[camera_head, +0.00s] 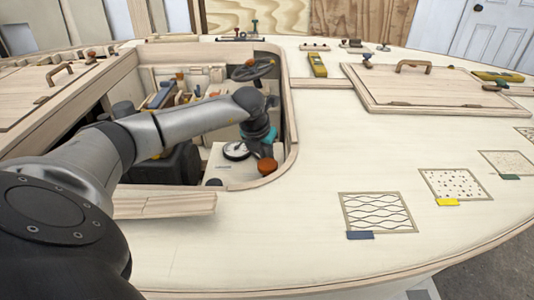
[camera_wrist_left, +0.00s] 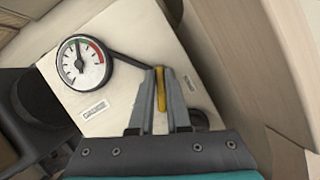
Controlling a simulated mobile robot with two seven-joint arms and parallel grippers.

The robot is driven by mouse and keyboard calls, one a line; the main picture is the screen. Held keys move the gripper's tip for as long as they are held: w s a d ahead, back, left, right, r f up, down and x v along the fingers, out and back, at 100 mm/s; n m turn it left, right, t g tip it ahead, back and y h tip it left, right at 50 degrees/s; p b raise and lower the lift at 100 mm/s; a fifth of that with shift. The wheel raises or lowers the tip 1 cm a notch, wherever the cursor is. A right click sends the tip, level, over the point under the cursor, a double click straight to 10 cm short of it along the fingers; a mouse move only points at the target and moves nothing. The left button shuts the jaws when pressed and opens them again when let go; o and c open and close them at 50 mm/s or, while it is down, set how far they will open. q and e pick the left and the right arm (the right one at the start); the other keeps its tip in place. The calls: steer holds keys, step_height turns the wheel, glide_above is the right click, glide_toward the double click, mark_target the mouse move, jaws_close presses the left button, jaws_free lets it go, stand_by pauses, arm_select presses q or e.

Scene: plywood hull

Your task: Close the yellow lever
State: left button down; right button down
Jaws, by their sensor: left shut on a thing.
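The yellow lever (camera_wrist_left: 160,91) shows in the left wrist view as a narrow strip pointing up the picture. My left gripper (camera_wrist_left: 161,78) is shut on it, one grey finger on each side. The fingers hide part of the lever and its mount. The lever stands on a pale panel (camera_wrist_left: 125,100) beside a round gauge (camera_wrist_left: 83,62), with a dark rod between them. My right gripper is in neither view.
A dark handwheel (camera_head: 253,69) stands at the back. A wooden hatch (camera_head: 430,88) lies on the deck at right. Patterned patches (camera_head: 378,212) lie on the front deck.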

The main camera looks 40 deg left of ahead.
arm_select(q)
steer(key=m, duration=0.1)
steer(key=m+h, duration=0.1)
steer(key=m, duration=0.1)
steer(key=m+h, duration=0.1)
steer(key=shift+a+m, duration=0.25)
steer(key=shift+m, duration=0.05)
steer(key=m+h, duration=0.1)
steer(key=m, duration=0.1)
steer(key=shift+w+a+m, duration=0.1)
steer(key=shift+m, duration=0.7)
steer(key=shift+m+g+h, duration=0.3)
steer(key=shift+m+h, duration=0.1)
steer(key=shift+m, duration=0.4)
steer(key=shift+a+m+g+h+b, duration=0.15)
steer(key=shift+m+g+h+b, duration=0.3)
steer(key=shift+m+b, duration=0.8)
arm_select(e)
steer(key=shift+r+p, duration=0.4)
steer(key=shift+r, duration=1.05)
arm_select(q)
steer(key=shift+m, duration=0.35)
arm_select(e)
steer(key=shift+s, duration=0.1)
arm_select(q)
steer(key=c, duration=0.9)
jaws_free()
